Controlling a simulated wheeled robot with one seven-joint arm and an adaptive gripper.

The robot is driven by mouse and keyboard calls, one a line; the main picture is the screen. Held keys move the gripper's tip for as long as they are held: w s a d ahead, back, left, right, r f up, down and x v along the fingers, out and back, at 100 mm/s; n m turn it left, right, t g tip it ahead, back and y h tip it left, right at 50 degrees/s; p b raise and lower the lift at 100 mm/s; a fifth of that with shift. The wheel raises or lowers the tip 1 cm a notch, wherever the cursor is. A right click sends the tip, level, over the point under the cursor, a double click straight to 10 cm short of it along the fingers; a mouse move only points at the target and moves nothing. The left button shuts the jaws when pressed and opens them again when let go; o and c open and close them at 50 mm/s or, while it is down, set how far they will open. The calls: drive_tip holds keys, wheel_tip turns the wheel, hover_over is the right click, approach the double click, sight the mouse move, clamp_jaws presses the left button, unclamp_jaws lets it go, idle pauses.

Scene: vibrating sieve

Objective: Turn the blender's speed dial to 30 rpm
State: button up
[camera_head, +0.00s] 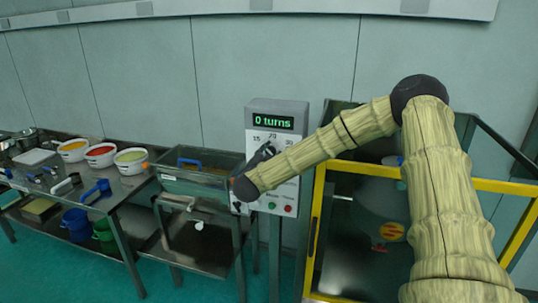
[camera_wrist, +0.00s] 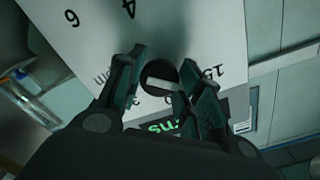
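A grey-white control panel (camera_head: 285,137) stands upright, with a green display (camera_head: 272,122) reading "0 turns". Printed numbers, among them 15, 20 and 30, show above the dial, which my gripper hides in the head view. In the wrist view the round dark dial (camera_wrist: 160,76) carries a pale bar. The figures 4, 6 and 15 show on the panel face around it. My gripper (camera_wrist: 163,68) has its two fingers apart, one on each side of the dial; contact is unclear. It also shows at the panel in the head view (camera_head: 262,154). The exact dial setting cannot be read.
Red and green buttons (camera_head: 287,208) sit low on the panel. A yellow-framed enclosure (camera_head: 317,225) stands to the right, behind my arm. A metal tank (camera_head: 187,178) stands left of the panel. A steel table (camera_head: 125,187) with bowls is further left.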

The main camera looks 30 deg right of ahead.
drive_tip(key=shift+f+b, duration=0.25)
drive_tip(key=shift+b, duration=0.35)
drive_tip(key=shift+c, duration=0.5)
drive_tip(key=m+b, duration=1.9)
drive_tip(key=b, duration=1.4)
drive_tip(key=shift+r+m+b, duration=0.1)
drive_tip(key=shift+m+b, duration=0.2)
drive_tip(key=shift+b, duration=0.1)
drive_tip(key=shift+r, duration=0.15)
drive_tip(key=o, duration=1)
drive_tip(key=shift+o, duration=0.2)
drive_tip(key=shift+s+r, duration=0.1)
